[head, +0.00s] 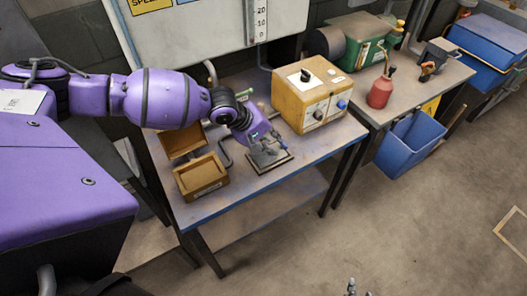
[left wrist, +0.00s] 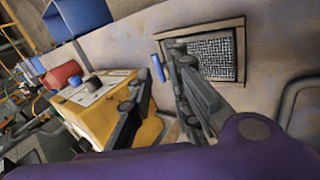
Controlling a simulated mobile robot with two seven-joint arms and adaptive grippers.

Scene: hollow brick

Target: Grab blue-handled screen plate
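The screen plate (head: 262,166) lies on the worktable, partly covered by my left gripper (head: 268,143) in the head view. In the left wrist view the plate (left wrist: 212,58) shows a dark mesh in a light frame. Its blue handle (left wrist: 158,68) stands at one side, and also shows in the head view (head: 284,145). My left gripper (left wrist: 162,72) has its two fingers apart, with the blue handle seen in the gap between them. I cannot tell whether a finger touches it. A small grey piece at the bottom edge of the head view may be my right gripper (head: 352,287).
A yellow control box (head: 312,93) stands right behind the plate. Two brown bins (head: 202,178) sit to its left, with a bent metal bar (head: 225,152) between. A red bottle (head: 380,93) and green case (head: 362,42) stand on the far table.

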